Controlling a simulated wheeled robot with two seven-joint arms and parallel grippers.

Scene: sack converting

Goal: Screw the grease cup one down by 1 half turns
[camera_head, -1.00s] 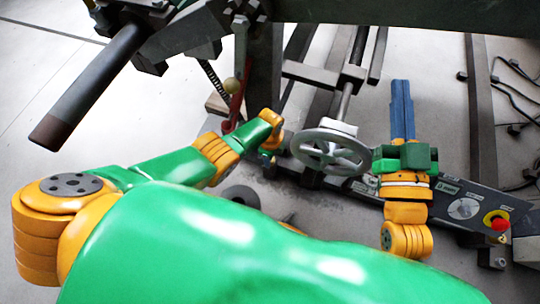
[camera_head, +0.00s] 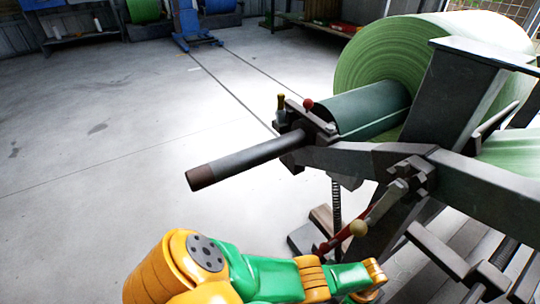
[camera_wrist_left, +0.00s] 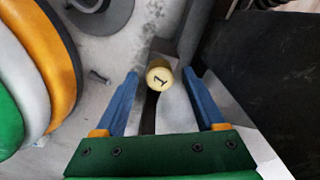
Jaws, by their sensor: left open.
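Grease cup one (camera_wrist_left: 159,77) shows in the left wrist view as a small pale yellow round cap with a black "1" on its top. It sits between the blue fingertips of my left gripper (camera_wrist_left: 160,75), with a visible gap on each side. The gripper is open and holds nothing. How far the fingertips are above or below the cap's top is hard to tell. In the head view only my left arm shows along the bottom, and its fingers are not visible. My right gripper is not in view.
A dark shaft (camera_head: 245,158) juts left from the unwind stand beside a green roll (camera_head: 385,75). The floor at left is clear.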

